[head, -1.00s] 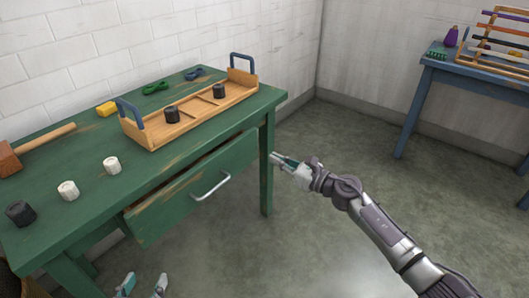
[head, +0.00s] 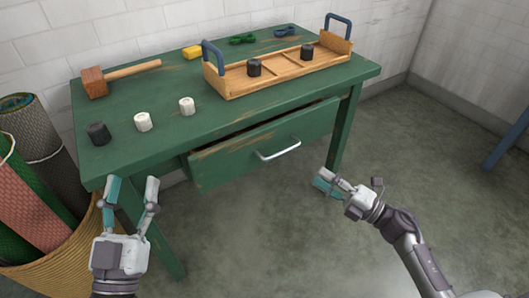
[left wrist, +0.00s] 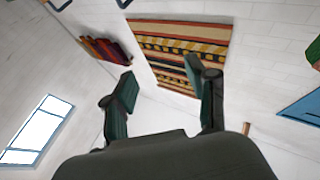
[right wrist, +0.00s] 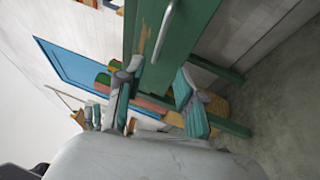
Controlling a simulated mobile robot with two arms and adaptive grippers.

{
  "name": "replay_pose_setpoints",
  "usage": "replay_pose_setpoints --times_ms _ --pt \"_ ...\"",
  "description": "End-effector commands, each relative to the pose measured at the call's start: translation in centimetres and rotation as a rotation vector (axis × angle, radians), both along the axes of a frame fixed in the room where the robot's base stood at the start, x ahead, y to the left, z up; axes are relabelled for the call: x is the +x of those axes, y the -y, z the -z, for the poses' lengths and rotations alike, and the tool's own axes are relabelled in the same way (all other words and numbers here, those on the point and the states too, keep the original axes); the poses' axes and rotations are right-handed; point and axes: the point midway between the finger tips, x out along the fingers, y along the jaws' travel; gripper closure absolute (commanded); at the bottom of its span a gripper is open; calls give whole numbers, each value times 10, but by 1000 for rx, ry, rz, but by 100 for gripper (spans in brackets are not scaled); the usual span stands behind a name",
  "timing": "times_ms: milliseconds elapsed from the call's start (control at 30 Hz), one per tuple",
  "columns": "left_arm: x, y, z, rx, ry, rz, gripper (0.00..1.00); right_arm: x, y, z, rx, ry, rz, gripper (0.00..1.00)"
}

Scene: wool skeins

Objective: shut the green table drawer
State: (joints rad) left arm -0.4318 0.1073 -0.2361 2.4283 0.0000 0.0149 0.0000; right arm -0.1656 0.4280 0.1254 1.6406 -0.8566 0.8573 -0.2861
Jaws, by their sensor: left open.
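The green table (head: 150,92) has a green drawer (head: 225,163) under its top. The drawer stands partly pulled out, with a dark gap above its front. Its silver bar handle (head: 279,150) is on the front and also shows in the right wrist view (right wrist: 163,32). My right gripper (head: 322,178) is open and empty, to the right of and apart from the drawer front; its fingers point toward the table in the right wrist view (right wrist: 157,70). My left gripper (head: 132,182) is open and empty, in front of the table's left end.
A basket (head: 75,245) of rolled rugs stands at the left. Floor before the drawer is clear.

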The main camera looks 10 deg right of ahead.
Motion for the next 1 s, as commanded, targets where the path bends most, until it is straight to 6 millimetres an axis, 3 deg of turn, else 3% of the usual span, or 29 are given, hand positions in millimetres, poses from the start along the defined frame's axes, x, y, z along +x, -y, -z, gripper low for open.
replay_pose_setpoints --times_ms 600,1000 --pt "-29 -2 -41 -86 298 16 43 81 -76 -20 0 4 -1 63" --pt "-40 -3 -52 -110 377 21 43 98 -91 -24 -1 0 0 63"
